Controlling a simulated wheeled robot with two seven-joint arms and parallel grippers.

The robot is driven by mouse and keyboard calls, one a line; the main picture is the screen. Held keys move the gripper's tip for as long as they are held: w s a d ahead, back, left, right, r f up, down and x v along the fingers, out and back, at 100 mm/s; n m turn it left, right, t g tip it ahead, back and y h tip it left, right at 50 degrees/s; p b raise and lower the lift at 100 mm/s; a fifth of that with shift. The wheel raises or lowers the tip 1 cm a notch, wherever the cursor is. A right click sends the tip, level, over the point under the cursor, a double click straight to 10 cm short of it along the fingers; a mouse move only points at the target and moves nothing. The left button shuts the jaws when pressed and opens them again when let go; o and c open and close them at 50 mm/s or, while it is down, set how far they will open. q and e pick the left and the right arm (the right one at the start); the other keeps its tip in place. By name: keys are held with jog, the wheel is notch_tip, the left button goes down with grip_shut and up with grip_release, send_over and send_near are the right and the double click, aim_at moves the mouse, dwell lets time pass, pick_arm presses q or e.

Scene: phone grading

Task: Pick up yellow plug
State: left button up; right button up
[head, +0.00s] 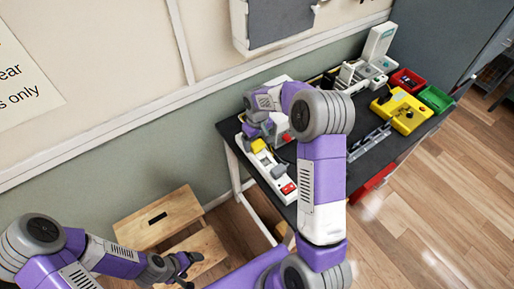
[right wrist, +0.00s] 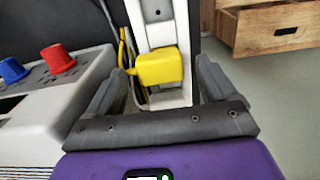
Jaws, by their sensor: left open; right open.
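The yellow plug (head: 258,146) sits on a white power strip (head: 271,171) at the near left part of the dark table. In the right wrist view the yellow plug (right wrist: 160,67) shows between the two fingers of my right gripper (right wrist: 161,78), with a gap to each finger. My right gripper is open and empty, close to the plug. My left gripper (head: 184,266) hangs low at the left, away from the table, open and empty.
A grey device with a blue knob (right wrist: 12,70) and a red knob (right wrist: 57,58) stands left of the plug. Yellow and dark cables run beside the strip. Red (head: 407,80) and green (head: 436,98) bins are at the table's far end.

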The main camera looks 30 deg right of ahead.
aim_at(257, 144)
jog(key=shift+f, duration=0.5)
jog(key=c, duration=1.3)
notch_tip(257, 144, up, 10)
jog(key=shift+r+p, duration=0.1)
jog(key=shift+p, duration=0.85)
